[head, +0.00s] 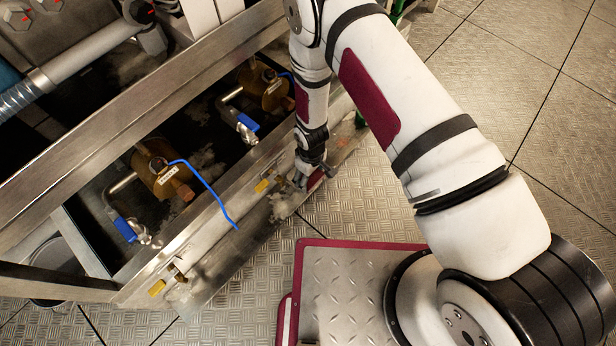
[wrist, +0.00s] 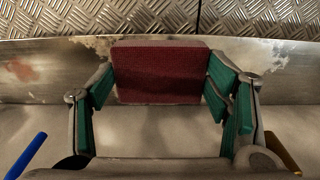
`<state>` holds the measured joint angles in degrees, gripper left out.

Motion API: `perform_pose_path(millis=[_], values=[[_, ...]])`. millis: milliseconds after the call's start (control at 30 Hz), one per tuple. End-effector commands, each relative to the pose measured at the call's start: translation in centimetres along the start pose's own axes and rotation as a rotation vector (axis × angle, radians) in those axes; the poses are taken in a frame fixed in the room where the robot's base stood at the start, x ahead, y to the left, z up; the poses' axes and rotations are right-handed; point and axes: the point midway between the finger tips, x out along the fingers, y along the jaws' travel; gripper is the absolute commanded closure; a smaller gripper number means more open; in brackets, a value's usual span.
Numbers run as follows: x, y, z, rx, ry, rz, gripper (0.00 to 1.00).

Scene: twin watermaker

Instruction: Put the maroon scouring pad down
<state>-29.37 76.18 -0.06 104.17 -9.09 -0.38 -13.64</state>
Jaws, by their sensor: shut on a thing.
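The maroon scouring pad (wrist: 160,74) is a flat, rectangular block between the green-lined fingers of my gripper (wrist: 158,88) in the wrist view. The fingers are shut on its left and right sides. In the head view only a small maroon sliver of the pad (head: 316,179) shows at the tip of my gripper (head: 308,180). My gripper points down at the outer metal ledge of the frame. I cannot tell whether the pad touches the ledge.
The metal ledge (head: 215,244) has pale crust and a rusty patch. Yellow-handled fittings (head: 262,186) sit along it.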

Motion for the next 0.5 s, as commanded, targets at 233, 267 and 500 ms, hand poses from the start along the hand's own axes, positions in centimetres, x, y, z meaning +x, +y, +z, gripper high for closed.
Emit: perform_pose_path(millis=[233, 267, 500], values=[[0.4, 1.1, -2.0, 0.001, 0.000, 0.000, 0.56], [0.5, 1.1, -2.0, 0.001, -0.001, 0.000, 0.56], [3.2, 1.0, -1.9, 0.001, -0.001, 0.000, 0.56]])
